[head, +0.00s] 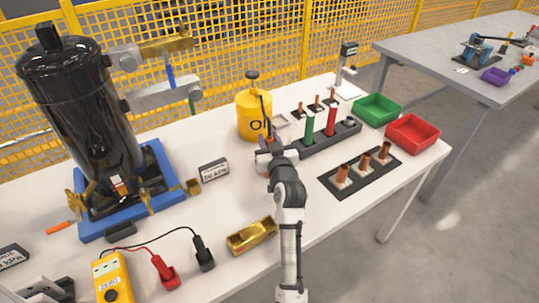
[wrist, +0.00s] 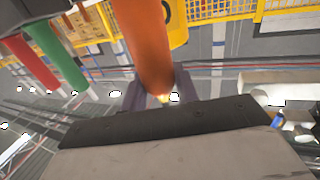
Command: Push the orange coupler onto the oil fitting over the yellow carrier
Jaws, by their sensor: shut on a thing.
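My gripper (head: 266,150) is low over the white table, at the left end of a dark rack and just in front of a yellow can. In the wrist view my gripper (wrist: 153,97) is shut on the orange coupler (wrist: 148,45), an orange cylinder between the two fingers. In the head view my gripper and arm mostly hide the coupler. I cannot tell whether it still touches the rack. The yellow can (head: 254,120), marked with dark letters, has a dark knob on top. I cannot clearly make out the oil fitting or tell which yellow thing is the carrier.
The dark rack (head: 345,137) holds a green cylinder (head: 309,127) and a red cylinder (head: 331,119) beside my gripper. A brass-coloured block (head: 252,236) lies left of my arm. A black tank (head: 75,110) on a blue base stands left. Green and red bins are right.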

